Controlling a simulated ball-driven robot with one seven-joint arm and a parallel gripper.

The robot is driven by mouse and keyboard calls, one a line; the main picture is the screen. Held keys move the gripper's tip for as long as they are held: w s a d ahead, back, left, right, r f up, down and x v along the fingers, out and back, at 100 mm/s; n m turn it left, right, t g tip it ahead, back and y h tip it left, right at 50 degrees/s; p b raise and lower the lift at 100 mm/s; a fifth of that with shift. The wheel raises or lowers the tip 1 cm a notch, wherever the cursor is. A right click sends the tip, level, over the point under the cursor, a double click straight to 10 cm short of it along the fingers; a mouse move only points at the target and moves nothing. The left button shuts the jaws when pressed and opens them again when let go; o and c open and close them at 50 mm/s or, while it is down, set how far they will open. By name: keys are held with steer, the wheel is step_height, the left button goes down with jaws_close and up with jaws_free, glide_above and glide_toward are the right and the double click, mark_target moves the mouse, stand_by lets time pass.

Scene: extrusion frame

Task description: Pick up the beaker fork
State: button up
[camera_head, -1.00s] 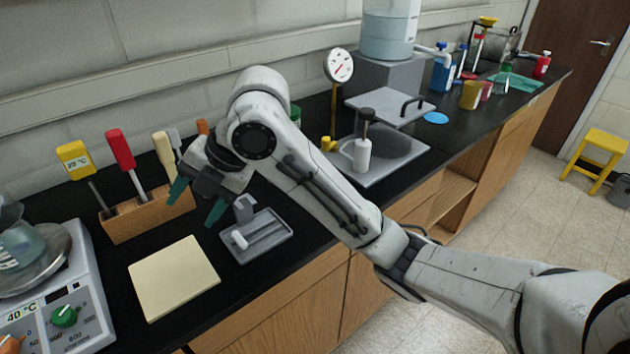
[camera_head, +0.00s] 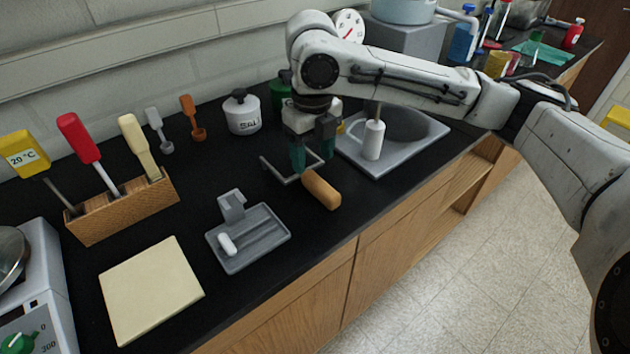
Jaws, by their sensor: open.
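The beaker fork (camera_head: 321,189) lies on the black bench right of centre. It has a tan-orange wooden handle pointing toward the front edge and a grey metal fork end extending to the left. My gripper (camera_head: 313,163) points down over the fork, with its two teal fingers apart. The fingers are close to the metal end, just behind the handle. Nothing shows held between them. I cannot tell whether a finger touches the fork.
A grey tray with a white piece (camera_head: 272,246), a cream board (camera_head: 130,286) and a wooden tool block (camera_head: 98,222) stand to the left. A white salt jar (camera_head: 242,115) is behind.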

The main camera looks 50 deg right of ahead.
mark_target(315, 179)
steer(key=shift+s+f+p, duration=0.15)
steer(key=shift+f+p, duration=0.05)
steer(key=shift+f, duration=1.45)
steer(key=shift+s+f+p, duration=0.15)
steer(key=shift+f, duration=1.5)
steer(key=shift+c, duration=0.4)
steer(key=c, duration=1)
steer(key=shift+r, duration=0.1)
